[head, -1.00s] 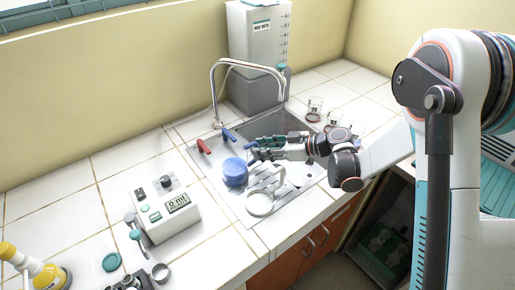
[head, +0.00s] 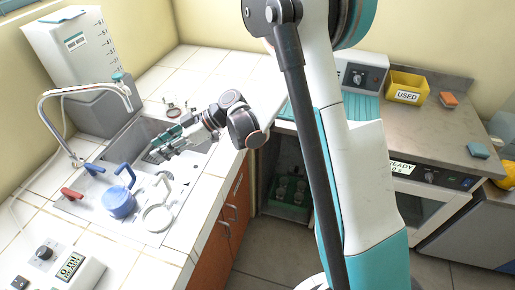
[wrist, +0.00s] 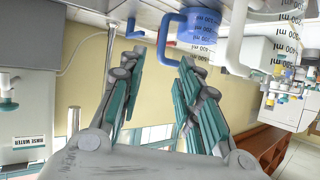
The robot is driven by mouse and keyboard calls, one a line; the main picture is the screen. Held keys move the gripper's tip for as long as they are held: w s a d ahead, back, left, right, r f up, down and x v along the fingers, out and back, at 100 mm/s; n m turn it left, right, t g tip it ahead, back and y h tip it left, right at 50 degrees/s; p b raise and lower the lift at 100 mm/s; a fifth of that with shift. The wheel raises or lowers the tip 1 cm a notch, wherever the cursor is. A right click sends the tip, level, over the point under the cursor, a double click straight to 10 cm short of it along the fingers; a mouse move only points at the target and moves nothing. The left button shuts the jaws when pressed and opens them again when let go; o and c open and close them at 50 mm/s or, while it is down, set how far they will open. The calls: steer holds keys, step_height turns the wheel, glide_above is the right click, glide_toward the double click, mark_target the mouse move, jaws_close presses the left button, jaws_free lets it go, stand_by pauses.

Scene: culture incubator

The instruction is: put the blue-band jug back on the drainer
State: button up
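The blue-band jug (head: 120,202) stands on the steel drainer (head: 84,212) left of the sink bowl. Its blue handle (head: 126,174) points towards the sink. My gripper (head: 156,154) is over the near side of the sink, just beyond the handle and apart from it. In the wrist view the fingers of my gripper (wrist: 160,58) are spread with nothing between them. The blue handle (wrist: 162,36) and blue band of the jug show just past the fingertips.
A white-handled jug (head: 158,217) stands close to the right of the blue one. The tap (head: 76,96) arches over the sink behind, with red (head: 72,194) and blue (head: 94,169) levers. A rinse-water tank (head: 78,45) stands at the back. Small glassware is on the tiles beyond the sink.

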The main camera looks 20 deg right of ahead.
steer(key=s+d+r+m+t+h, duration=0.1)
steer(key=s+d+r+m+h, duration=0.3)
steer(key=s+d, duration=0.3)
steer(key=s+d+r+m+t+h, duration=0.2)
steer(key=s+d+r+m+h, duration=0.2)
steer(key=s+d+m, duration=0.2)
steer(key=s+d+r+m+t+h, duration=0.2)
steer(key=s+d+r+m+h, duration=0.2)
steer(key=s+d, duration=0.6)
steer(key=shift+s+r+m+h, duration=0.2)
steer(key=shift+s+m+h, duration=0.3)
steer(key=shift+m, duration=0.4)
